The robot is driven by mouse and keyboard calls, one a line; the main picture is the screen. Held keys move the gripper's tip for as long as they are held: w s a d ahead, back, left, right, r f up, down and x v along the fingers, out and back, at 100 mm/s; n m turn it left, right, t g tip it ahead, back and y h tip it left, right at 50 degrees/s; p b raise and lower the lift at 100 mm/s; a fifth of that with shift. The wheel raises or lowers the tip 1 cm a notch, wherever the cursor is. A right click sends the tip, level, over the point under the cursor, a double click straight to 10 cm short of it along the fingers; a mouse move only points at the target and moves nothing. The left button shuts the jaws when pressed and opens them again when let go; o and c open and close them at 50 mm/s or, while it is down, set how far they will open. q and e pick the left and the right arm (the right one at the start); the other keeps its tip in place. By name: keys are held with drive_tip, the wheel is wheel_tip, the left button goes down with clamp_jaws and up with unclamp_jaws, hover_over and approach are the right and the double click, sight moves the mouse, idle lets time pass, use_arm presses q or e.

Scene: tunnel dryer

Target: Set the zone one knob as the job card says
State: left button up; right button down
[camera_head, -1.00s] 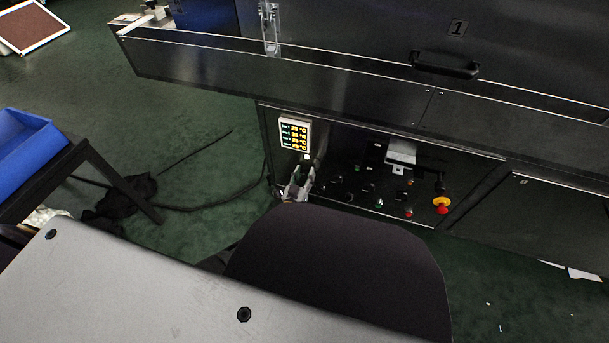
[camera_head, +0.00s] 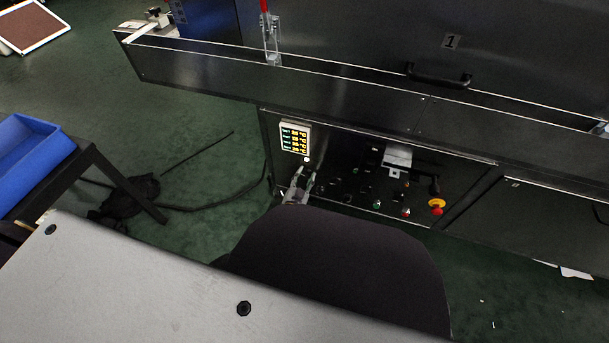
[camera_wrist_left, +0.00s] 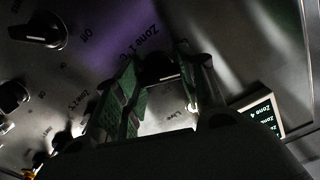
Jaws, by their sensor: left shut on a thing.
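My left gripper (camera_head: 299,187) is at the left end of the black control panel (camera_head: 340,165), just below a small display with rows of yellow figures (camera_head: 295,139). In the left wrist view, the two green-padded fingers of my left gripper (camera_wrist_left: 160,82) are shut on the dark zone one knob (camera_wrist_left: 160,70), beside a label that reads "Zone 1". The knob is mostly hidden between the fingers, and its pointer cannot be made out. The display's edge also shows in the left wrist view (camera_wrist_left: 262,116). I cannot read the job card in any view. My right gripper is not in view.
Other dark knobs, one by "Off" (camera_wrist_left: 40,30), sit close by on the panel. A red and yellow emergency stop (camera_head: 437,206) is at the panel's right. The dryer's ledge (camera_head: 290,85) overhangs the panel. A blue bin (camera_head: 30,150) stands at left.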

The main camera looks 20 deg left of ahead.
use_arm(q)
drive_tip(key=m+p, duration=0.1)
drive_tip(key=m, duration=0.3)
drive_tip(key=shift+d+m, duration=0.1)
drive_tip(key=shift+m, duration=0.2)
drive_tip(key=m, duration=0.4)
drive_tip(key=shift+m, duration=0.3)
drive_tip(key=o, duration=1)
